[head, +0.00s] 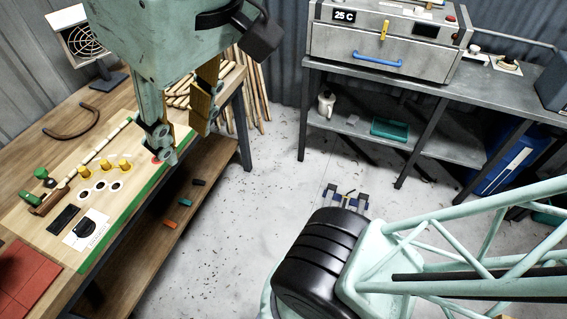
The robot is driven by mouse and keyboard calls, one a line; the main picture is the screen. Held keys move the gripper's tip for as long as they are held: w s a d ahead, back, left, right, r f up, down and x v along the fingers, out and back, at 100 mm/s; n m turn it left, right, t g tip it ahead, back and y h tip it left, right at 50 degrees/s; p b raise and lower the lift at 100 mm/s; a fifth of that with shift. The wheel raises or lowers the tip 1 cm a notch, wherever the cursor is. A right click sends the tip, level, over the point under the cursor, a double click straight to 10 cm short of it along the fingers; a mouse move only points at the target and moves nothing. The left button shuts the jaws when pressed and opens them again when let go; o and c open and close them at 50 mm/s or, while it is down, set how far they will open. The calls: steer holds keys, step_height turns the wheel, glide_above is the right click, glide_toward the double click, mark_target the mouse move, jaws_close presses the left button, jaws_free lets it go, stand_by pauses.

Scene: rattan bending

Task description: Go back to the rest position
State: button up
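My gripper (182,140) hangs from the top left, pointing down over the right edge of the wooden workbench (22,170). Its two fingers stand apart, with nothing visible between them. A red button or knob at the bench edge is partly hidden behind the left fingertip. My mint-green arm housing fills the upper left and hides part of the bench's far end. No marker of a rest position shows.
The bench holds yellow pegs (124,165), a curved brown rod (75,132), a green-handled clamp (40,200) and a fan (84,40). Rattan poles (262,95) lean behind. A steamer oven (385,45) stands on the grey table (480,90).

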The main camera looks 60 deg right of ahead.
step_height(320, 180, down, 7)
steer(key=b, duration=0.6)
steer(key=shift+s, duration=0.25)
